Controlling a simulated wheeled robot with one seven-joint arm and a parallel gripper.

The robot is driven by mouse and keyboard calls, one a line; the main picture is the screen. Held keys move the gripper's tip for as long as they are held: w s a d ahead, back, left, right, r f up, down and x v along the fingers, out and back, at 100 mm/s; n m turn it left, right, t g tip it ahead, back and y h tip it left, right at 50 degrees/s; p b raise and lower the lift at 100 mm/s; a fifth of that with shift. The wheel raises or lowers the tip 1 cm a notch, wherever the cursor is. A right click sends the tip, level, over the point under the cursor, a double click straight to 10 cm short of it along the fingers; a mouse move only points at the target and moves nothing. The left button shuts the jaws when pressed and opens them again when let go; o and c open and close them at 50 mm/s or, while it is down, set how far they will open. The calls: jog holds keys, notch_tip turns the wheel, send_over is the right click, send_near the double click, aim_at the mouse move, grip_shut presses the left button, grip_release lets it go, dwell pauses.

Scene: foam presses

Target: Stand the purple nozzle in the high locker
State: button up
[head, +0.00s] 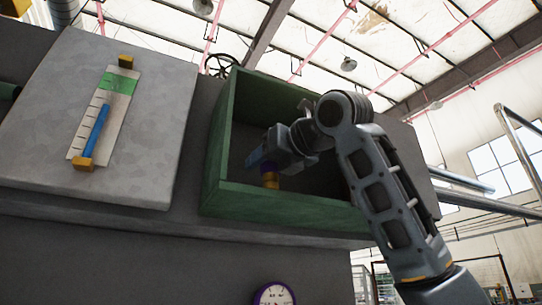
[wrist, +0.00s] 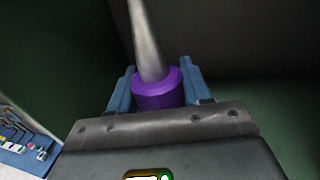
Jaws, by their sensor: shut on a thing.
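The high locker (head: 217,150) is a green open-fronted box on a dark machine, seen from below in the head view. My gripper (head: 268,166) reaches inside it from the right, and its blue fingers point into the box. In the wrist view my gripper (wrist: 157,88) is shut on the purple nozzle (wrist: 158,95). The nozzle has a purple collar between the fingers and a pale grey tapered spout.
The green front lip (head: 285,202) and side walls surround my gripper closely. A pale panel with a blue and green gauge (head: 102,115) is to the left. A round purple-rimmed dial (head: 274,296) is below. Metal rails (head: 515,135) are at the right.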

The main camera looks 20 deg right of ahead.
jog(key=shift+w+p, duration=0.45)
jog(key=shift+w, duration=1.35)
jog(key=shift+w+f, duration=0.15)
jog(key=shift+f, duration=0.25)
jog(key=o, duration=1.3)
jog(key=shift+s+d+b, duration=0.25)
jog(key=shift+s+b, duration=0.2)
jog(key=shift+s, duration=0.85)
jog(key=shift+s+d+b, duration=0.2)
jog(key=shift+s+b, duration=0.3)
jog(key=shift+s, duration=0.8)
jog(key=shift+s+d+b, duration=0.25)
jog(key=shift+s+b, duration=0.2)
jog(key=shift+s, duration=0.85)
